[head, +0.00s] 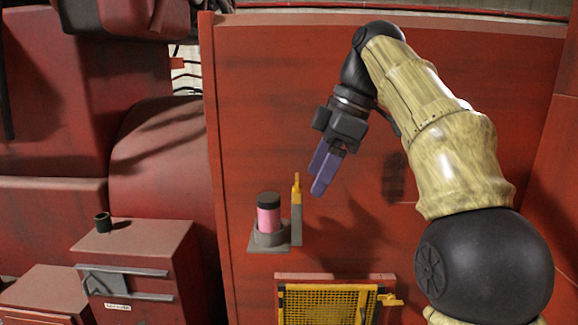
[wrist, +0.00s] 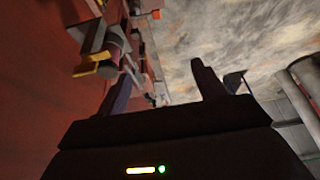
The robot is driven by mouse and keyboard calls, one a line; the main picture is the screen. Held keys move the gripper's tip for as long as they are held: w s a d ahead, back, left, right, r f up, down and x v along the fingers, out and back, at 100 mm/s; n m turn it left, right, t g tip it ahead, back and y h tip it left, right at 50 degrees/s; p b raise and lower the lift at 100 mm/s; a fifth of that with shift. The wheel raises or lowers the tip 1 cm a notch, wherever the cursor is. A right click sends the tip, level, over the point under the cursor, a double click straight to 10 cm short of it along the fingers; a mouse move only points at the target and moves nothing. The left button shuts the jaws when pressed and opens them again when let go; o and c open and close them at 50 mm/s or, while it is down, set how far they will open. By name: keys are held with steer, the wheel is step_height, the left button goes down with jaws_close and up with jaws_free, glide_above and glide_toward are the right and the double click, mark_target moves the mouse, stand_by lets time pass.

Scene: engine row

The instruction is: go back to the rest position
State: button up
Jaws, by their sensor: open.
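My gripper (head: 324,172) is in front of the large red panel in the head view, with its two purple fingers pointing down and to the left. It is open, and nothing shows between the fingers. In the wrist view the fingers (wrist: 160,85) stand apart with a gap between them. My gripper is above and to the right of a pink cylinder with a dark cap (head: 269,214), apart from it.
The cylinder stands in a grey holder (head: 255,246) on the red panel (head: 270,110), beside a yellow-topped upright lever (head: 296,190). Below is a yellow mesh frame (head: 325,305). A red cabinet (head: 150,245) with a small dark cup (head: 103,222) stands at left.

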steer(key=w+d+f+m+t+h+b, duration=0.15)
steer(key=f+m+b, duration=0.35)
steer(key=f, duration=1)
steer(key=w+d+f+m+h+b, duration=0.1)
steer(key=d+f+m+b, duration=0.3)
steer(key=f, duration=1.1)
steer(key=s+d+f+m+b, duration=0.1)
steer(key=s+f+m+b, duration=0.1)
steer(key=s+f, duration=0.3)
steer(key=s+d+f+m+h+b, duration=0.1)
steer(key=s+d+f+m+b, duration=0.1)
steer(key=f, duration=1)
steer(key=s+d+f+m+t+h+b, duration=0.1)
steer(key=s+f+m+b, duration=0.3)
steer(key=s+f, duration=0.3)
step_height(320, 180, down, 2)
steer(key=shift+s+d+f+m, duration=0.2)
steer(key=shift+s+d+m, duration=0.1)
steer(key=shift+m, duration=0.1)
